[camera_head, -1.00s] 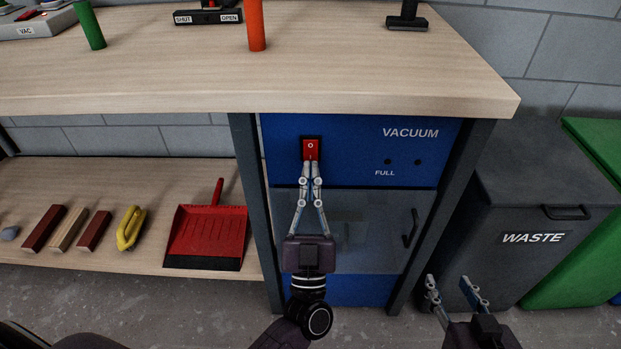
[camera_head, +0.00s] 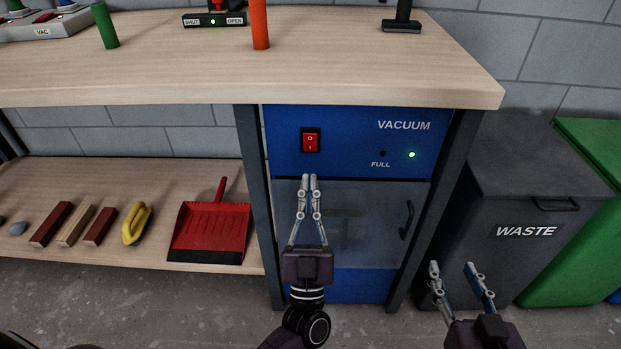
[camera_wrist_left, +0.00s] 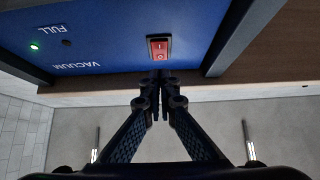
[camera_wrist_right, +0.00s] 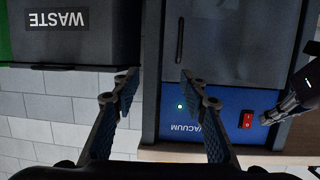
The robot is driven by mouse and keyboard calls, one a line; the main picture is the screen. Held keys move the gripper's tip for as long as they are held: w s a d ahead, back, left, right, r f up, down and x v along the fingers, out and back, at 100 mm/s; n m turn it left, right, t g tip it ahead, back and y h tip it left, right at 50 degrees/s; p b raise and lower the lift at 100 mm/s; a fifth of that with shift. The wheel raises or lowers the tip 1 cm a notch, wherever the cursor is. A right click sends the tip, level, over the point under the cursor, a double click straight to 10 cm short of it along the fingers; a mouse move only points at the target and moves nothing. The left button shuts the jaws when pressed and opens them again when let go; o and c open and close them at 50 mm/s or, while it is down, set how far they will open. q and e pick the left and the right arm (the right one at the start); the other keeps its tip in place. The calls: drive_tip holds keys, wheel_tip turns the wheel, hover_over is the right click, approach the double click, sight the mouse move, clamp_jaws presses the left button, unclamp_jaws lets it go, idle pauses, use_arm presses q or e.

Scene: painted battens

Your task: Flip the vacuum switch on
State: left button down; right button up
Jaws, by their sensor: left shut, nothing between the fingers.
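The red vacuum switch (camera_head: 310,140) sits in a black frame on the blue VACUUM panel (camera_head: 350,165). It also shows in the left wrist view (camera_wrist_left: 159,48) and the right wrist view (camera_wrist_right: 247,121). A green light (camera_head: 412,155) glows on the panel; the FULL light (camera_head: 382,154) is dark. My left gripper (camera_head: 309,177) is shut and empty, just below the switch and apart from it. My right gripper (camera_head: 452,265) is open and empty, low in front of the waste bin.
The workbench top (camera_head: 380,80) overhangs the panel. A clear door with a handle (camera_head: 406,220) is below it. A grey WASTE bin (camera_head: 535,190) stands to the right. A red dustpan (camera_head: 209,230) lies on the lower shelf to the left. A green light shows on the SHUT/OPEN block (camera_head: 213,21).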

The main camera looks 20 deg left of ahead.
use_arm(q)
drive_tip(key=w+f+v, duration=0.1)
drive_tip(key=v, duration=0.7)
drive_tip(key=shift+a+f, duration=0.2)
drive_tip(key=shift+f, duration=0.2)
use_arm(e)
drive_tip(key=shift+w+a+r+t, duration=0.2)
drive_tip(key=shift+w+r, duration=0.15)
drive_tip(key=shift+r, duration=0.05)
drive_tip(key=shift+w+a+r+t, duration=0.2)
drive_tip(key=shift+w+r, duration=0.1)
drive_tip(key=shift+r, duration=0.1)
